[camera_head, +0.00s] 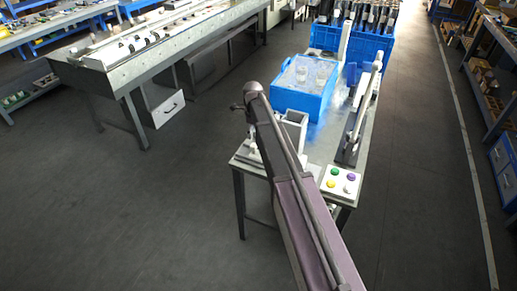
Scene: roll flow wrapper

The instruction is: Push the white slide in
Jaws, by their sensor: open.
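I cannot tell for sure which part is the white slide. A long pale bar (365,100) stands tilted along the right side of the wrapper bench (318,143), and it may be the slide or its rail. An open pale box-like part (294,119) stands at the bench's near left, partly behind my arm. My arm reaches up from the bottom edge to a dark joint over the near left of the bench. My gripper cannot be made out; the arm hides what lies behind it.
A white button box (341,181) with coloured buttons sits at the bench's near right corner. A blue crate (304,88) holds clear containers; another blue crate (380,45) with bottles is behind. A long bench (110,55) with a drawer (166,108) stands left. The floor (110,220) is clear.

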